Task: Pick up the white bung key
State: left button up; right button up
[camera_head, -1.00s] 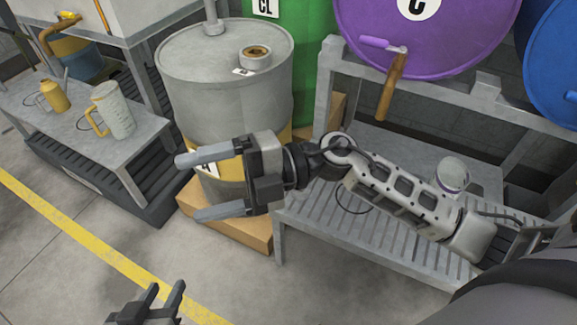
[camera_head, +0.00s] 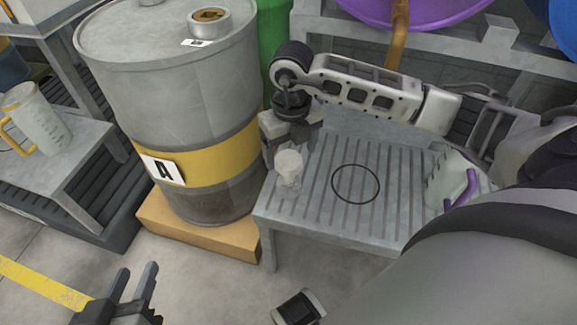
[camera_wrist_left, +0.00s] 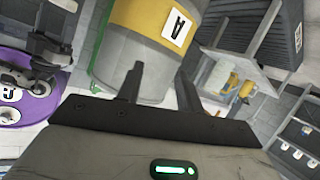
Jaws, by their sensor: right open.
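I cannot make out a thing that is clearly the white bung key. A small whitish object (camera_head: 289,168) stands on the slatted bench, and its exact shape is hard to tell. My right gripper (camera_head: 289,146) is open and points down at it from just above and behind. The fingers are partly hidden, and I cannot tell whether they touch it. My left gripper (camera_head: 136,271) is open and empty low at the left over the floor. It also shows in the left wrist view (camera_wrist_left: 160,70), with nothing between its fingers.
The slatted bench (camera_head: 320,208) also holds a thin dark ring (camera_head: 355,203) and a clear jug with a purple handle (camera_head: 460,190). A grey drum (camera_head: 180,100) with a yellow band stands left of it. A yellow-handled jug (camera_head: 40,125) is on the left table.

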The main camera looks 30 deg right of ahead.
aim_at(289, 168)
notch_tip(289, 168, down, 2)
jog(key=shift+f, duration=0.1)
jog(key=f, duration=0.1)
jog(key=f+b, duration=0.1)
jog(key=f, duration=0.1)
jog(key=f+b, duration=0.1)
jog(key=shift+w+a+f, duration=0.1)
jog(key=shift+w+f, duration=0.05)
jog(key=shift+w, duration=0.15)
jog(key=shift+f, duration=0.4)
jog(key=c, duration=1.1)
pick_arm(q)
jog(key=shift+w+d+r+t+h, duration=0.1)
jog(key=shift+d+r+t+h, duration=0.15)
jog(key=shift+r, duration=0.2)
jog(key=shift+w+d+r+t+h, duration=0.1)
jog(key=shift+r+t+h, duration=0.15)
jog(key=shift+r, duration=0.2)
pick_arm(e)
jog(key=shift+r, duration=0.1)
